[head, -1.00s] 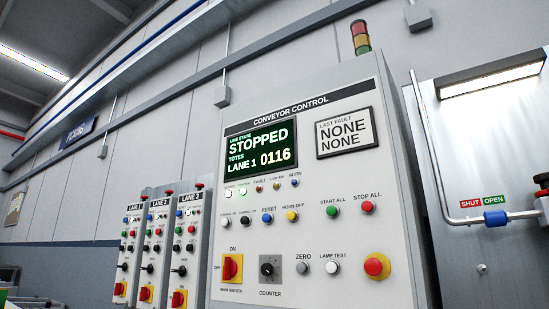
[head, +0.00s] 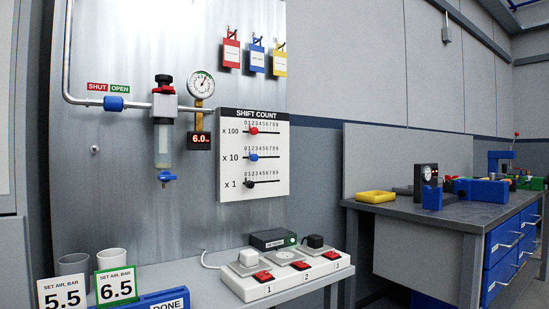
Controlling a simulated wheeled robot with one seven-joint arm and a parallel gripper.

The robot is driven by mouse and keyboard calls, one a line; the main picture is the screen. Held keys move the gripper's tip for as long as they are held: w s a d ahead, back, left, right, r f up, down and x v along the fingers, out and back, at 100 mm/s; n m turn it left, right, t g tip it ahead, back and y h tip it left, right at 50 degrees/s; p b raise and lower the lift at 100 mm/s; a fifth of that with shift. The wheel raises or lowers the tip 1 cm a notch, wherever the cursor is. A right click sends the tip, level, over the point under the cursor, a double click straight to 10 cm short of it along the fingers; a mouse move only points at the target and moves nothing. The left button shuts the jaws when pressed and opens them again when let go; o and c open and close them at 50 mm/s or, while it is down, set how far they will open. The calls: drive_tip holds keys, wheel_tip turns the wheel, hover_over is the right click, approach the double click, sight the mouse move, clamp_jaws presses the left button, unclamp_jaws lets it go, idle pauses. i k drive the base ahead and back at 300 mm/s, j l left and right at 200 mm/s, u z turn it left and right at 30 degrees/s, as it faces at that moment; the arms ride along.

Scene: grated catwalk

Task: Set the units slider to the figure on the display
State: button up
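The white shift count panel (head: 274,170) hangs on the metal board in the head view. It has three horizontal slots with digits 0 to 9 above each. The units slider, marked x 1, has a black knob (head: 249,184) near the low left end. The blue x 10 knob (head: 254,157) and red x 100 knob (head: 254,131) also sit toward the left. The exact digits under the knobs are too small to tell. The conveyor display is out of view now; a second ago it read LANE 1 0116. My gripper is not in view.
A bench below holds a white switch box (head: 290,277) with red switches, two cups and cards reading 5.5 (head: 62,290) and 6.5 (head: 117,286). A pipe with gauge (head: 201,85) is left of the panel. A grey workbench (head: 440,212) stands at right.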

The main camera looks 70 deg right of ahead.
sight(249, 184)
drive_tip(key=z, duration=2.2)
drive_tip(key=k+l+u, duration=0.1)
drive_tip(key=k+l, duration=0.05)
